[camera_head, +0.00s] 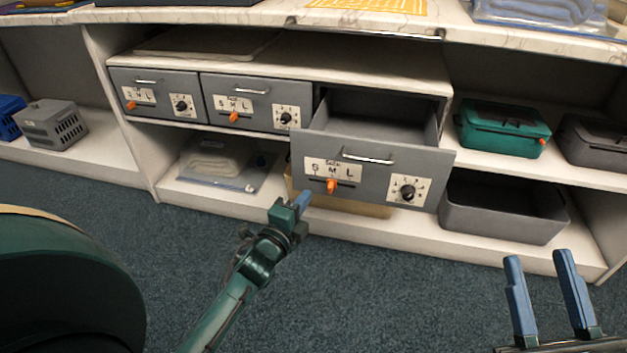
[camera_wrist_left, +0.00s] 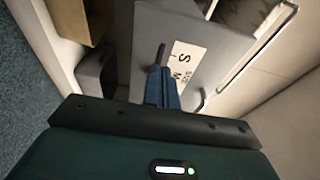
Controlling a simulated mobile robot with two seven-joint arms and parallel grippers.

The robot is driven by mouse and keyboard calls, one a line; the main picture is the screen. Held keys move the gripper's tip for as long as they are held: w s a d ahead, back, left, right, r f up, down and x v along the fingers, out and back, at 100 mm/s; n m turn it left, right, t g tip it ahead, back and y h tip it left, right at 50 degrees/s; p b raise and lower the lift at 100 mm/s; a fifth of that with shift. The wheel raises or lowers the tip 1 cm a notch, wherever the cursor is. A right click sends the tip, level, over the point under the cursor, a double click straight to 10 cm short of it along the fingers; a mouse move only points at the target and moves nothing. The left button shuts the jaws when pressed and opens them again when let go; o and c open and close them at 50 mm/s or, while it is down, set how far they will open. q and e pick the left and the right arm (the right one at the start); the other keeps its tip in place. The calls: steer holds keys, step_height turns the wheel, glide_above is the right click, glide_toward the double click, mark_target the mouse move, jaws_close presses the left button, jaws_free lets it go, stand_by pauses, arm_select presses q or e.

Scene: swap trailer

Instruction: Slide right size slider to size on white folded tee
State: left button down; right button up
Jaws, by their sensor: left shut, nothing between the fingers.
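The right drawer (camera_head: 375,178) is pulled out of the cabinet. Its front has an S M L label (camera_head: 333,171) with an orange slider (camera_head: 332,186) below about the M. My left gripper (camera_head: 305,197) is shut and empty, just left of and below the slider, in front of the drawer. In the left wrist view, the shut blue fingers (camera_wrist_left: 162,88) point at the drawer front beside the label (camera_wrist_left: 184,62); the slider cannot be made out. My right gripper (camera_head: 538,259) is open and empty, low at the right. A pale folded garment (camera_head: 212,160) lies bagged on the lower shelf.
Two closed grey drawers (camera_head: 155,95) (camera_head: 243,102) with similar sliders are at the left. A dial (camera_head: 407,191) and a handle (camera_head: 368,156) are on the open drawer. Bagged folded cloth (camera_head: 545,12) lies on the counter. A green box (camera_head: 503,128) and grey bin (camera_head: 500,212) are right.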

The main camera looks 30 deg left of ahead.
arm_select(q)
steer(key=s, duration=0.2)
steer(key=s+d+p, duration=0.1)
steer(key=s, duration=0.2)
steer(key=shift+s+d, duration=0.15)
steer(key=shift+s, duration=0.1)
steer(key=shift+f, duration=0.1)
steer(key=shift+p, duration=0.3)
